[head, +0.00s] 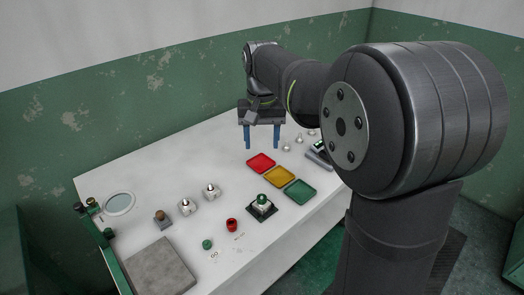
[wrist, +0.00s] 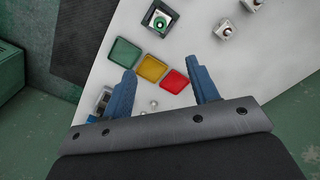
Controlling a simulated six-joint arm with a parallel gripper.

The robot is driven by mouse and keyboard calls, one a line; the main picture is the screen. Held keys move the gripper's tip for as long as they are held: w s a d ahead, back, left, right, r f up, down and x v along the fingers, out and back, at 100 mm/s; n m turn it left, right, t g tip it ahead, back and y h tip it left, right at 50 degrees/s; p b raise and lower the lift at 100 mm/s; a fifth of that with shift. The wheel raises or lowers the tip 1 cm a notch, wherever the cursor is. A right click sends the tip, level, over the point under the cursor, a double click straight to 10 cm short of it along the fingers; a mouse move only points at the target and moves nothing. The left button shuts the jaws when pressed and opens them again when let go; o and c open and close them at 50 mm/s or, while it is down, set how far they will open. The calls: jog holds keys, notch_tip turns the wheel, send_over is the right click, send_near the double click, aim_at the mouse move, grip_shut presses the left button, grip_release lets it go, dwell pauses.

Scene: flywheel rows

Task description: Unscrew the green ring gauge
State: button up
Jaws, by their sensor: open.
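The green ring gauge (head: 263,198) appears to sit on top of a pale block on a dark square base, near the front middle of the white table. It also shows in the wrist view (wrist: 158,22) at the top, as a green ring around a dark centre. My gripper (head: 262,146) is open and empty, with its blue fingers pointing down above the table, behind the trays and well apart from the gauge. In the wrist view my gripper (wrist: 163,68) spans the yellow and red trays.
Red (head: 261,162), yellow (head: 278,176) and green (head: 300,192) trays lie in a row between my gripper and the gauge. A red piece (head: 232,225) and a small green piece (head: 207,244) stand to its left. Two pale blocks (head: 211,191) and a grey plate (head: 158,268) lie further left.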

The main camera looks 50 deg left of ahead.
aim_at(262, 197)
notch_tip(262, 197, down, 20)
jog(key=n, duration=1.1)
jog(key=shift+d+f, duration=0.1)
jog(key=shift+f, duration=0.15)
jog(key=c, duration=1.1)
jog(key=shift+r, duration=0.75)
jog(key=shift+r, duration=1.85)
